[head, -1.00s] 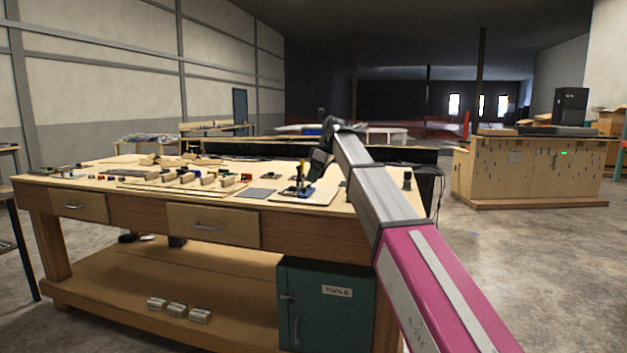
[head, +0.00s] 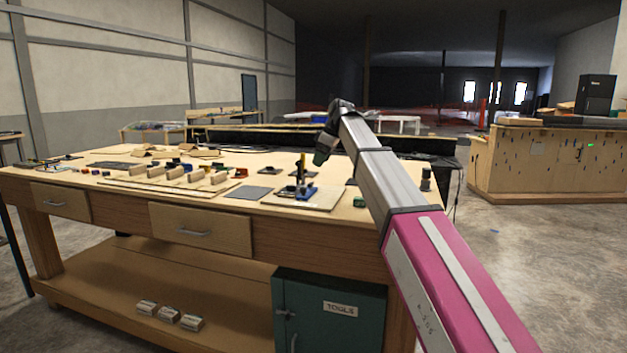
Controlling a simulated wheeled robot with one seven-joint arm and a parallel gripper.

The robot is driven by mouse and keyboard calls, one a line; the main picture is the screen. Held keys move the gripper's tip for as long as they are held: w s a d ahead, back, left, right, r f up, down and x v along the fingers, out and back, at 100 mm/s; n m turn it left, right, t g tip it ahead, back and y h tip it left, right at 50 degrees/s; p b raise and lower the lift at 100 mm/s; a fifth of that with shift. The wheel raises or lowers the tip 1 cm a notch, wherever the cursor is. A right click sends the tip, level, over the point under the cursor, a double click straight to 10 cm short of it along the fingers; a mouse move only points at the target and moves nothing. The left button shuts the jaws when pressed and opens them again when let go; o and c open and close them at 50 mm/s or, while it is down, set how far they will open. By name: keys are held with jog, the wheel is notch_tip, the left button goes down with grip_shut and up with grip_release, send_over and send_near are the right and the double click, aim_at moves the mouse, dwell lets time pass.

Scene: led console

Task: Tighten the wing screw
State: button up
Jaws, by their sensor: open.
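I cannot make out a wing screw at this size. A small blue fixture (head: 298,190) with a dark upright post (head: 301,167) stands on a pale board (head: 322,199) at the right part of the workbench (head: 226,207). My gripper (head: 320,160) hangs from the end of my arm, above and just right of the post in the picture, seemingly apart from it. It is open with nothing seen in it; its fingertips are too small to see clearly.
A row of wooden blocks (head: 172,173) and several small coloured parts lie on the bench's left. A grey mat (head: 249,193) lies beside the board. A dark cylinder (head: 426,178) stands near the right edge. A green tool cabinet (head: 330,312) sits below.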

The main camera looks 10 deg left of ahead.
aim_at(311, 182)
jog(key=x, duration=0.8)
jog(key=shift+a+f, duration=0.1)
jog(key=shift+f, duration=0.2)
jog(key=c, duration=0.9)
